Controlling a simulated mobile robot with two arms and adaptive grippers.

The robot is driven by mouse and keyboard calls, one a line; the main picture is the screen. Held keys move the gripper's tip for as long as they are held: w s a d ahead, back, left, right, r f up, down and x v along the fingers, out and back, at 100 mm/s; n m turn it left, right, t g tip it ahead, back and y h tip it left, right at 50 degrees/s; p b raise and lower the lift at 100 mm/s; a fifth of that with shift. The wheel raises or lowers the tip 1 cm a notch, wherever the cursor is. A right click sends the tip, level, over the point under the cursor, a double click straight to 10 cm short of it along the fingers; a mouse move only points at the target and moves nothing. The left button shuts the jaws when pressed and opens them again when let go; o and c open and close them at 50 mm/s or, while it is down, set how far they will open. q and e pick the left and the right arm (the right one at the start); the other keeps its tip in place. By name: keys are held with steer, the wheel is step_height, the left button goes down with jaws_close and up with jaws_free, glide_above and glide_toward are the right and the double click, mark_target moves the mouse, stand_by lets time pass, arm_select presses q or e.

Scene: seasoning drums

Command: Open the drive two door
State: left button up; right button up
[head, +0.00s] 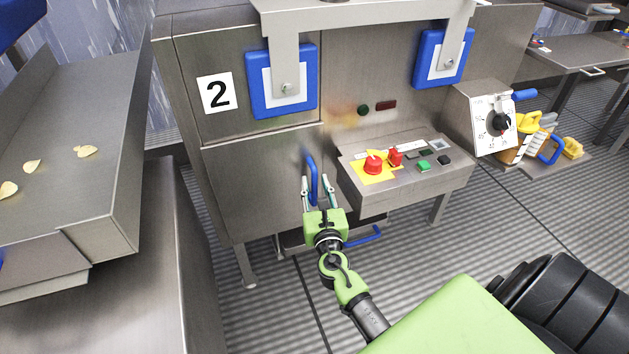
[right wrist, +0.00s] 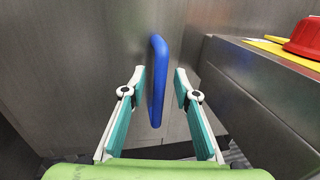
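The drive two door (head: 253,185) is a grey metal panel below the number 2 sign (head: 216,93), and it looks closed. Its blue vertical handle (head: 313,180) is near the right edge. My right gripper (head: 317,186) is open with its fingers on either side of the handle. In the right wrist view the handle (right wrist: 157,80) stands between the two open fingers (right wrist: 158,90), with gaps on both sides. My left gripper is not in view.
A control box (head: 405,172) with a red emergency button (head: 373,163) juts out just right of the handle. A lower blue handle (head: 363,236) is beneath it. A metal conveyor tray (head: 110,190) with a few chips is at left. Ribbed floor (head: 480,240) is open at right.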

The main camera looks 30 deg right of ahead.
steer(key=shift+x, duration=1)
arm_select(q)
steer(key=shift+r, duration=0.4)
arm_select(e)
jaws_close()
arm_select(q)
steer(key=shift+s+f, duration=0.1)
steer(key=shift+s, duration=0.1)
